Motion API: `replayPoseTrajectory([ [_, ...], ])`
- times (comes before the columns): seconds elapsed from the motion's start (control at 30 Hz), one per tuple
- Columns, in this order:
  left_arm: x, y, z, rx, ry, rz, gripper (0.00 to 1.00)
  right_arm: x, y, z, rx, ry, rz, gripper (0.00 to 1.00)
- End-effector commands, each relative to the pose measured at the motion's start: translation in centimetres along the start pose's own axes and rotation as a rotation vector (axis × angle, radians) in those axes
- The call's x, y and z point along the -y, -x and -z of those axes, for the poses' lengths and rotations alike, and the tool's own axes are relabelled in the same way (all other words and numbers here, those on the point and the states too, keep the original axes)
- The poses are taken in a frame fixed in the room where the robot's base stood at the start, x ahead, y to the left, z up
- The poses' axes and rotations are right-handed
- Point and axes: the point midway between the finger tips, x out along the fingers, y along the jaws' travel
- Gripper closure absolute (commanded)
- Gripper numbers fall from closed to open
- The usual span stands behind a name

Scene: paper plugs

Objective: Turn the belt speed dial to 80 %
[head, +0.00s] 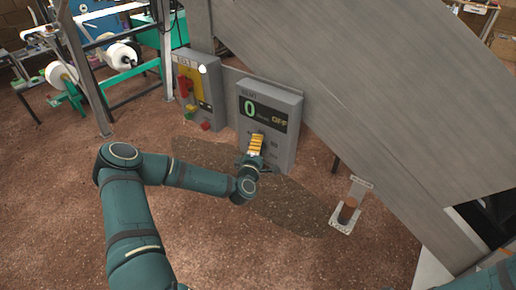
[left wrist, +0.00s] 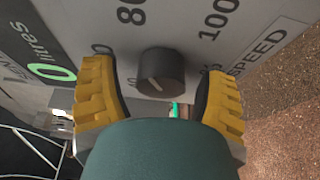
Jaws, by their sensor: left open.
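The belt speed dial (left wrist: 161,70) is a dark round knob on the grey control box. In the left wrist view it sits between the two yellow fingers of my left gripper (left wrist: 160,95), with a gap visible on both sides. A pale pointer line shows on the knob's face; its exact setting is hard to read. Printed marks 80 and 100 and the word SPEED show around it. In the head view my left gripper (head: 255,144) is in front of the box (head: 284,150) and hides the dial. The gripper is open. My right gripper is not in view.
The box's display (head: 262,114) shows a green 0 and OFF. A sloping grey conveyor side (head: 370,100) rises behind. A brown cylinder (head: 348,210) stands in a pale holder at right.

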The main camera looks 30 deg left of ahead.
Motion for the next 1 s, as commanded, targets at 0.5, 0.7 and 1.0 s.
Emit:
replayPoseTrajectory([
  [0.5, 0.1, 6.4, 0.0, 0.002, 0.001, 0.004, 0.27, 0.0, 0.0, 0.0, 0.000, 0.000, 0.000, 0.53],
  [0.7, 0.1, 9.9, 0.0, 0.002, 0.000, 0.002, 0.27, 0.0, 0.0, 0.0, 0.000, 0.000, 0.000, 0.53],
  [1.0, 0.0, 12.0, 0.0, 0.000, -0.001, 0.000, 0.27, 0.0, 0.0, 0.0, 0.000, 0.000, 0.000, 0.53],
])
